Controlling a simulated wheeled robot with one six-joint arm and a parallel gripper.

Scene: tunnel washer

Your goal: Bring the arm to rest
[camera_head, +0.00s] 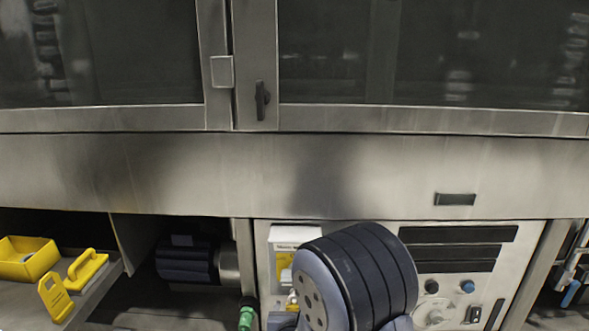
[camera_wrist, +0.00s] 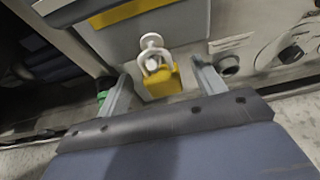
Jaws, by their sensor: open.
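My gripper (camera_wrist: 160,72) shows in the wrist view with its two fingers apart. A yellow padlock (camera_wrist: 164,82) with a pale shackle appears between the fingers and hangs at a round white fitting (camera_wrist: 151,41) on a grey box (camera_wrist: 190,20). Whether the fingers touch the padlock cannot be told, but they are not closed on it. In the head view my dark, ribbed arm link is in front of the control panel and hides my gripper and most of the padlock area.
The control panel (camera_head: 455,281) has knobs and a blue button. A green fitting (camera_head: 246,316) is close by on the left. The steel front (camera_head: 180,170) above is clear.

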